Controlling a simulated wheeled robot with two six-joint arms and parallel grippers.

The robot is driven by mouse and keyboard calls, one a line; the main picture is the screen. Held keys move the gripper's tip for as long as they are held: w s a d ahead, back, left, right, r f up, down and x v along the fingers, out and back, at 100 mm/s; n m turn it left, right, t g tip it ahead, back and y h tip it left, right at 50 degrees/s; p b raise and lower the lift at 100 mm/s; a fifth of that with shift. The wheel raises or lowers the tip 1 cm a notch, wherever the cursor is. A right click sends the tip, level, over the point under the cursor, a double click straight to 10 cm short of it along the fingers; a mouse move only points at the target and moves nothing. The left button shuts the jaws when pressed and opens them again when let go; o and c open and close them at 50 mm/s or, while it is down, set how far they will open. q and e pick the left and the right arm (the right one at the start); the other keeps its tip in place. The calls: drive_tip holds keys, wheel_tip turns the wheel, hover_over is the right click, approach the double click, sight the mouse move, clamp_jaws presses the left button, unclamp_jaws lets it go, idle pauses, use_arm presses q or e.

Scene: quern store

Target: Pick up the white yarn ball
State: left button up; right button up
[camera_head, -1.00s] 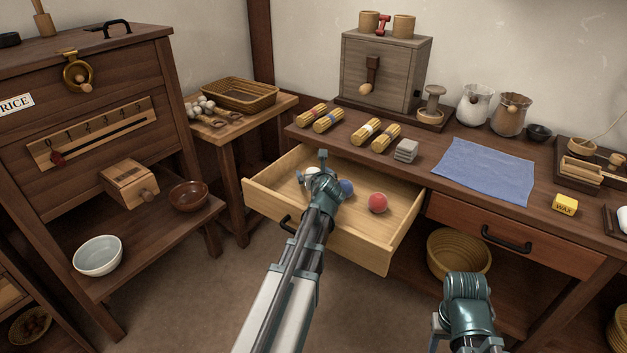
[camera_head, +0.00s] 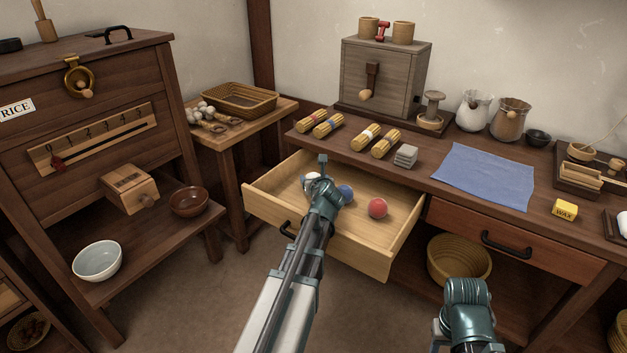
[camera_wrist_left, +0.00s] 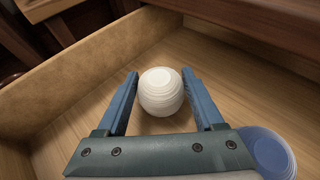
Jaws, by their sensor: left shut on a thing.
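The white yarn ball (camera_wrist_left: 161,91) sits between the two blue fingers of my left gripper (camera_wrist_left: 160,92) in the left wrist view. The fingers are shut on its sides. The ball is low over the floor of the open drawer (camera_head: 391,262); I cannot tell whether it touches. In the head view only a bit of the white ball (camera_head: 311,177) shows behind the gripper. My right arm shows at the lower right of the head view, but its fingers do not show.
A blue ball (camera_head: 346,194) lies close beside my left gripper, and a red ball (camera_head: 377,208) lies further right in the drawer. The drawer walls surround them. The table (camera_head: 425,185) above holds bundles, a grey block (camera_head: 405,156) and a blue cloth (camera_head: 484,176).

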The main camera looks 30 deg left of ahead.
sight(314, 174)
use_arm(q)
drive_tip(key=shift+r+p, duration=0.55)
drive_tip(key=shift+r, duration=0.1)
wheel_tip(314, 174, up, 3)
drive_tip(key=p, duration=0.3)
drive_tip(key=s+d, duration=0.2)
drive_tip(key=d, duration=0.2)
drive_tip(key=s+d, duration=0.2)
drive_tip(key=d, duration=0.2)
drive_tip(key=s+d, duration=0.2)
drive_tip(key=d, duration=0.2)
drive_tip(key=shift+s+d+r, duration=0.2)
drive_tip(key=shift+s+d, duration=0.05)
drive_tip(key=shift+s+d+r+p, duration=0.1)
drive_tip(key=shift+s+d+p, duration=0.25)
drive_tip(key=shift+d, duration=0.5)
